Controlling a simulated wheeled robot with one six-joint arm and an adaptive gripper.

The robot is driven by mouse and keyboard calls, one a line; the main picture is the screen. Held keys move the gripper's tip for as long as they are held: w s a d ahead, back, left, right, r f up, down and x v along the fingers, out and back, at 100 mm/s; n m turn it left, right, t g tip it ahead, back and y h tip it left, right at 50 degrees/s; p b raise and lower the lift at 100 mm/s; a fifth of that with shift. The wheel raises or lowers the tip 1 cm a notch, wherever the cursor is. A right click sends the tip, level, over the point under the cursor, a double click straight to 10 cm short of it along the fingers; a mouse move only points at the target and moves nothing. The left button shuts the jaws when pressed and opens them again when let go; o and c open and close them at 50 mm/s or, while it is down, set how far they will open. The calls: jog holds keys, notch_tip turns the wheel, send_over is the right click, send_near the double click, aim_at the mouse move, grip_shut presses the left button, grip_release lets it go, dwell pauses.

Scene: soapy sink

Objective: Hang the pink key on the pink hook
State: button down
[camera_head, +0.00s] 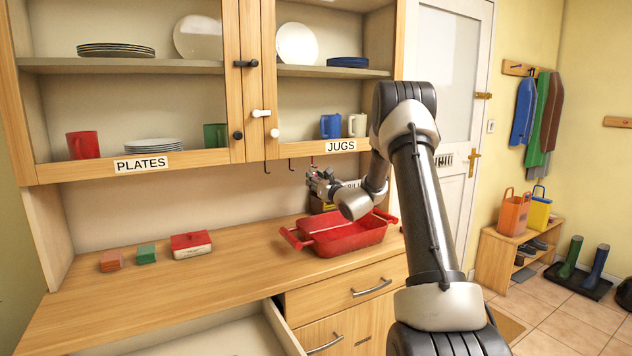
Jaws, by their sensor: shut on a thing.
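My gripper (320,187) is below the right-hand cupboard, above the back of the counter and behind the red dish. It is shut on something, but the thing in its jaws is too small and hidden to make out. I cannot pick out a pink key. Several dark hooks (267,166) hang under the cupboard's lower edge, to the left of and above my gripper. No hook shows as pink; my arm and gripper may hide part of that row.
A red two-handled dish (345,243) stands on the counter (190,290) below my gripper. Pink and green blocks (146,254) and a red-lidded box (191,244) are to the left. A drawer (230,338) is open in front. The cupboard (205,159) overhangs the counter.

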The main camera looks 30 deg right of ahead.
jog(key=c, duration=1)
grip_release()
jog(key=shift+s, duration=0.1)
